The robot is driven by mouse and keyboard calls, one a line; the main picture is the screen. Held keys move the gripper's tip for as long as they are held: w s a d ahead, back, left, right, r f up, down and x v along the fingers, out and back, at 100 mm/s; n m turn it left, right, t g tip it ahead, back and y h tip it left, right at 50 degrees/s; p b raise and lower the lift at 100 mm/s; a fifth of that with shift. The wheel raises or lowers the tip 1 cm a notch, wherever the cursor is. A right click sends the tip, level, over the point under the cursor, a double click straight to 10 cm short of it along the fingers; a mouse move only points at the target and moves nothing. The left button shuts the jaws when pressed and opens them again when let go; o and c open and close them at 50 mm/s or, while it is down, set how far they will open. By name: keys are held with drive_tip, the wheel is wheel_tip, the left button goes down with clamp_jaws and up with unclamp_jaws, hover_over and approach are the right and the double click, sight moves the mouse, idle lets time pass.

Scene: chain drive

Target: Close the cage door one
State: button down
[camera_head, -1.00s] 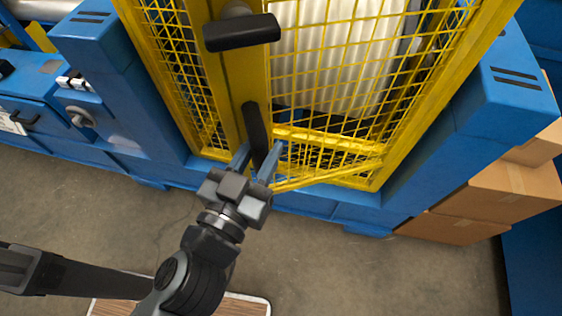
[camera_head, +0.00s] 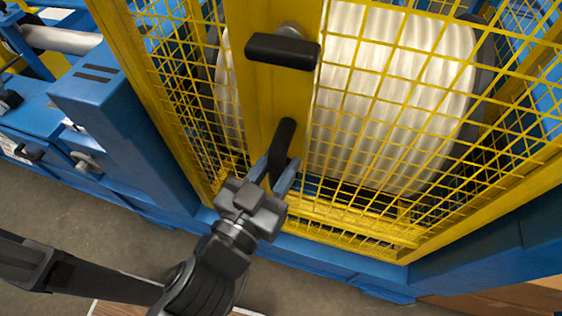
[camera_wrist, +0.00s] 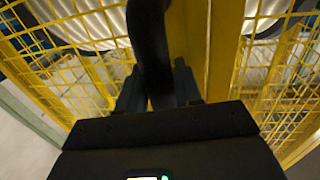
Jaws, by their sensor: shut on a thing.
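The yellow mesh cage door (camera_head: 252,100) stands upright in front of a large white roll. Its broad yellow upright carries a black vertical handle (camera_head: 284,138) and a black crosswise handle (camera_head: 282,51) above it. My gripper (camera_head: 272,172) is shut on the lower end of the vertical handle, with a blue-grey finger on each side. In the wrist view the dark handle (camera_wrist: 149,45) runs down between my fingertips (camera_wrist: 158,88). I cannot tell from these views whether the door edge meets its frame.
Blue machine frame blocks (camera_head: 105,100) stand at the left, and a blue beam (camera_head: 490,245) runs at the lower right. Cardboard boxes (camera_head: 500,300) lie at the bottom right.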

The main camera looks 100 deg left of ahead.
drive_tip(key=shift+s+a, duration=0.1)
drive_tip(key=shift+s, duration=0.05)
drive_tip(key=c, duration=0.9)
unclamp_jaws()
drive_tip(key=shift+a, duration=0.1)
drive_tip(key=b+v, duration=0.2)
drive_tip(key=v, duration=0.4)
drive_tip(key=shift+s+d+f, duration=0.1)
drive_tip(key=shift+d, duration=0.3)
drive_tip(key=shift+d+b, duration=0.3)
drive_tip(key=shift+d, duration=0.2)
